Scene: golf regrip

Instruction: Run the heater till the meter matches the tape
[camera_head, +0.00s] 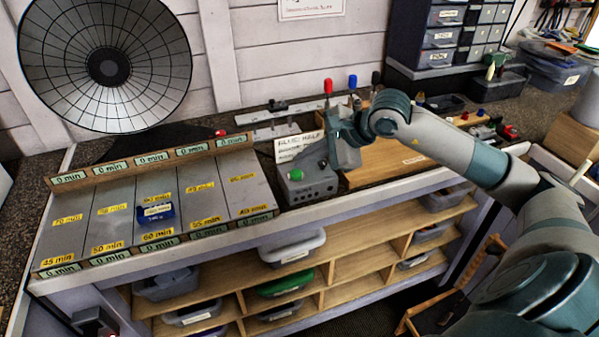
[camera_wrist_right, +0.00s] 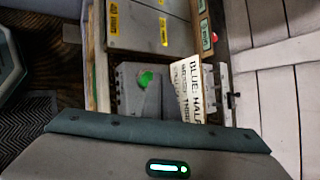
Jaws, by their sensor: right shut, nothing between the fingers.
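A large dark dish heater (camera_head: 107,68) stands at the back left, over a bench of grey panels (camera_head: 215,190). Pale green meters, such as the back one (camera_head: 152,158), read 0 min. Yellow tapes carry minute figures; one front tape (camera_head: 157,235) appears to read 60 min. A blue block (camera_head: 156,214) with a label lies on the middle panel. A grey box (camera_head: 308,186) with a green button (camera_head: 296,175) stands right of the panels; the button also shows in the right wrist view (camera_wrist_right: 145,79). My right gripper (camera_head: 338,150) is shut and empty beside the box. My left gripper is out of view.
A white card (camera_head: 300,147) behind the box starts "BLUE: HALF" in the right wrist view (camera_wrist_right: 190,88). Red, blue and black upright handles stand behind my gripper. A wooden board (camera_head: 400,155) lies to the right. Shelves with bins (camera_head: 292,248) are below.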

